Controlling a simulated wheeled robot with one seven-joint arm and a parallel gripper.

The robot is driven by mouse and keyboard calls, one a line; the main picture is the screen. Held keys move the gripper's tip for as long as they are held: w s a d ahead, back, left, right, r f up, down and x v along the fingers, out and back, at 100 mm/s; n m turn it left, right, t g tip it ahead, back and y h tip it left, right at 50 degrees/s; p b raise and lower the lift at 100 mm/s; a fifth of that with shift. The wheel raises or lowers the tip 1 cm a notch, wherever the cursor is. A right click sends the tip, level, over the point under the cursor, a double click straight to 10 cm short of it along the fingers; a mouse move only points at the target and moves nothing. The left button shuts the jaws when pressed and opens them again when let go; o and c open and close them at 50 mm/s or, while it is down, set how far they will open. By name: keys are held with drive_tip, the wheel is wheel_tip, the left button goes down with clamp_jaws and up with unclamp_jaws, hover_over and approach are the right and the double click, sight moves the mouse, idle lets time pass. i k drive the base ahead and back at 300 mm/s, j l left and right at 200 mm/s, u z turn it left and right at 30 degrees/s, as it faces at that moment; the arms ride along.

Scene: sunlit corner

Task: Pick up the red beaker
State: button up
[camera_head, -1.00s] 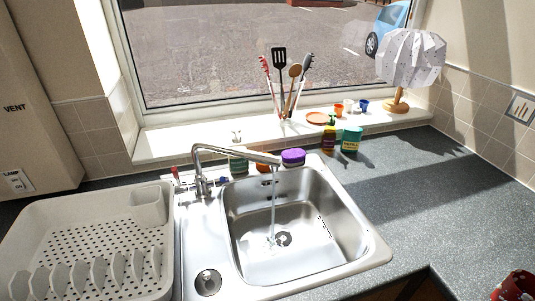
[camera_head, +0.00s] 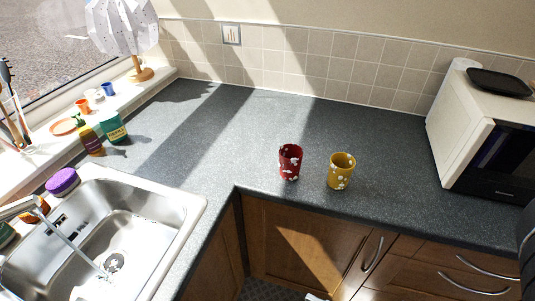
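The red beaker (camera_head: 290,162), dark red with white patches, stands upright on the grey countertop (camera_head: 240,135), near its front edge and right of the inner corner. A yellow beaker (camera_head: 341,171) with white patches stands just to its right, with a small gap between them. My gripper is not clearly in view; a small pale shape at the bottom edge is too cut off to tell.
A microwave (camera_head: 485,135) with a black tray (camera_head: 500,82) on top stands at right. Bottles, a purple sponge (camera_head: 62,181) and a lamp (camera_head: 122,28) are at left. Counter behind the beakers is clear.

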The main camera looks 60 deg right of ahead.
sight(290, 155)
drive_tip(key=j+z, duration=0.35)
drive_tip(key=j, duration=0.15)
drive_tip(key=k+j+z, duration=0.1)
drive_tip(key=j+z, duration=0.3)
drive_tip(key=j, duration=0.1)
